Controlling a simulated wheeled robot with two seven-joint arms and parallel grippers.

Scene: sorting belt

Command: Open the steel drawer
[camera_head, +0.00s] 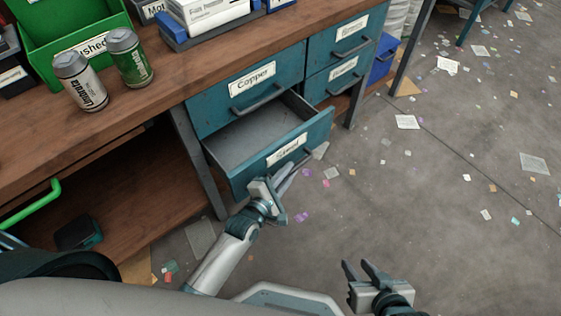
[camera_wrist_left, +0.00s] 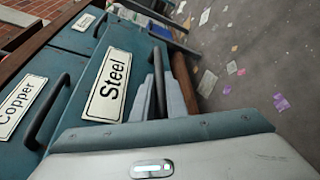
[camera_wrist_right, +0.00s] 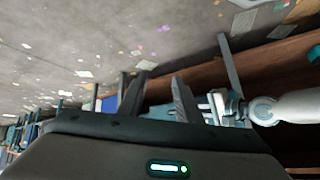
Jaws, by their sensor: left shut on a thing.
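The steel drawer (camera_head: 240,181) is a teal drawer below the copper drawer (camera_head: 214,99). It is pulled out, and its bare grey inside shows from above. Its white Steel label (camera_wrist_left: 108,85) faces my left wrist camera. My left gripper (camera_head: 287,176) is at the drawer's front, shut on the dark bar handle (camera_wrist_left: 159,82). In the left wrist view its fingers (camera_wrist_left: 160,98) lie along the handle, and part of the handle is hidden by them. My right gripper (camera_head: 367,272) is open and empty above the floor, apart from the drawer.
The wooden bench (camera_head: 146,100) carries a green bin (camera_head: 62,45), a white can (camera_head: 81,82) and a green can (camera_head: 129,57). Two more teal drawers are at the right, shut. Scraps of paper litter the grey floor (camera_head: 430,190). The floor right of the drawer is otherwise free.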

